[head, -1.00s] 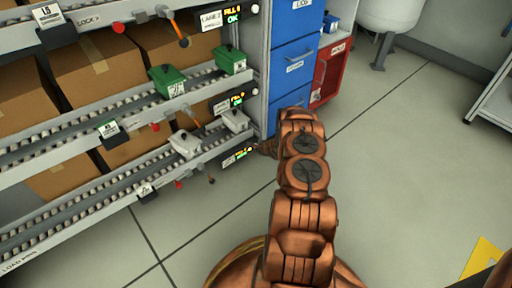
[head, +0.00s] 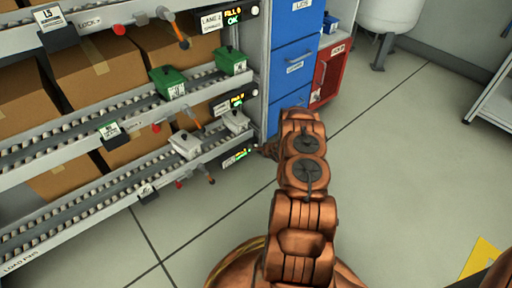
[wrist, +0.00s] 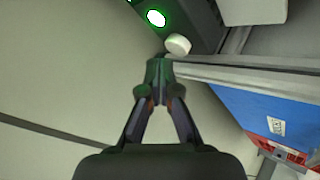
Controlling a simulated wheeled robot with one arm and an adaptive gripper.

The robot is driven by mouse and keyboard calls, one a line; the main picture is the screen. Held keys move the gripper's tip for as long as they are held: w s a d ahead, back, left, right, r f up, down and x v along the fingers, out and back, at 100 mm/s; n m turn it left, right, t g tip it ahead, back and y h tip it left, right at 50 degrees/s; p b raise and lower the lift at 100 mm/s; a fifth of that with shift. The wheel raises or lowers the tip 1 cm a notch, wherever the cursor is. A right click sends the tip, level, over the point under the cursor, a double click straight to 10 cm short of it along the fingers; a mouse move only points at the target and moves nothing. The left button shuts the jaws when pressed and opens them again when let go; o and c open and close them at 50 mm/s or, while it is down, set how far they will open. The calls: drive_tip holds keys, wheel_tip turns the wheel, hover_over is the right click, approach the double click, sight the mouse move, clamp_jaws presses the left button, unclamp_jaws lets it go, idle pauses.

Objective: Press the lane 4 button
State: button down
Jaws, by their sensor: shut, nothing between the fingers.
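The lowest lane panel (head: 236,157) in the head view is a dark strip with green lit text, at the end of the bottom roller lane. Its lane number is too small to read. In the wrist view a white round button (wrist: 178,44) sticks out by the rail end, just beyond my fingertips. Close by is a lamp (wrist: 157,18) with a white centre and bright green ring. My gripper (wrist: 160,70) is shut and empty, its tips just short of the button; contact cannot be made out. In the head view my arm mostly hides it.
Above are other lane panels, one reading LANE 2 (head: 224,18). Green bins (head: 168,82) and pale bins (head: 186,145) sit on roller lanes with cardboard boxes behind. A blue cabinet (head: 292,68) and red cabinet (head: 329,72) stand right of the rack. The floor (head: 400,150) at right is clear.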

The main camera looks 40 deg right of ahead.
drive_tip(key=shift+s, duration=0.2)
drive_tip(key=shift+s+p, duration=0.65)
drive_tip(key=shift+s, duration=1.7)
